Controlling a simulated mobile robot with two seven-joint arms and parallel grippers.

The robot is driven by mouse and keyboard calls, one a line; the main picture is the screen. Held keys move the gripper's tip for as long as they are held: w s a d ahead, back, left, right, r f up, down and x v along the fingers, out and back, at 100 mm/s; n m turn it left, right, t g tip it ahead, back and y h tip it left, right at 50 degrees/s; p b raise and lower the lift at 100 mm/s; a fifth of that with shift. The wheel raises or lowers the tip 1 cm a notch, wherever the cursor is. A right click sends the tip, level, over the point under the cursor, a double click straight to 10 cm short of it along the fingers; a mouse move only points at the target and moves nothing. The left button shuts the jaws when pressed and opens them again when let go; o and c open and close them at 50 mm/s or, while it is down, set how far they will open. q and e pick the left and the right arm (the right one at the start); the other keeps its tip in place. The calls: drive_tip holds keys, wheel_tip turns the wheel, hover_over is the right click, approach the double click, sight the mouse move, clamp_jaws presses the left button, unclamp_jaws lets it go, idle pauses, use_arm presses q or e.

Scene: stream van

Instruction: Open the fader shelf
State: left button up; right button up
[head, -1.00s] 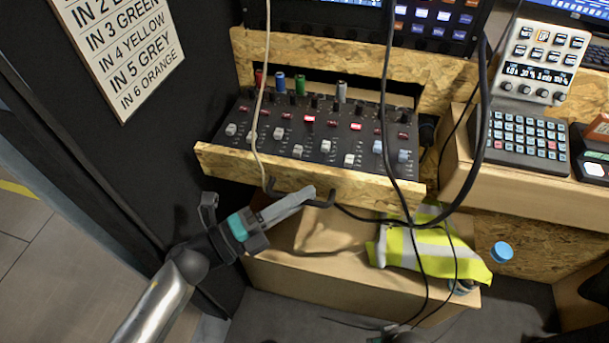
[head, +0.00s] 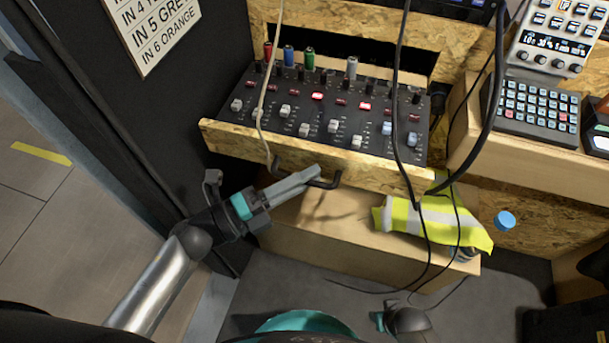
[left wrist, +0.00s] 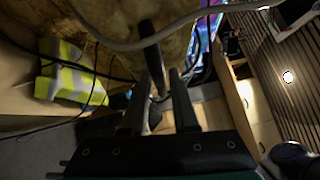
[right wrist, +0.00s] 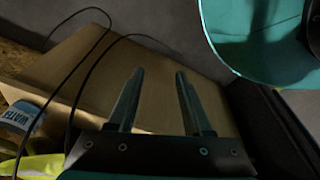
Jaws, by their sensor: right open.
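The fader shelf (head: 230,134) is a chipboard drawer carrying a black mixer (head: 330,112) with rows of faders. It stands partly out from the wooden desk, with a dark gap behind it. Its front has a dark bar handle (head: 330,183). My left gripper (head: 305,179) is at this handle from below left. In the left wrist view, the handle bar (left wrist: 152,50) passes between the narrowed fingers (left wrist: 160,90), which look closed on it; the contact itself is in shadow. My right gripper (right wrist: 158,75) is open and empty, low near a cardboard box (right wrist: 90,65).
Cables (head: 400,100) hang in front of the shelf. Below it a box (head: 340,235) bears a yellow reflective vest (head: 430,222). A counter (head: 465,150) with a keypad (head: 535,110) adjoins at right. A dark wall panel (head: 130,110) stands at left.

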idle(0.4)
use_arm(q)
drive_tip(key=shift+s+a, duration=0.2)
drive_tip(key=shift+a, duration=0.1)
drive_tip(key=p+v, duration=0.1)
drive_tip(key=v, duration=1.3)
drive_tip(key=shift+a, duration=0.25)
use_arm(e)
drive_tip(key=shift+s+d+f, duration=0.6)
drive_tip(key=shift+d+f, duration=0.05)
drive_tip(key=shift+f, duration=0.05)
use_arm(q)
drive_tip(key=shift+s+f, duration=0.1)
drive_tip(key=shift+f, duration=0.05)
use_arm(e)
drive_tip(key=shift+s, duration=0.1)
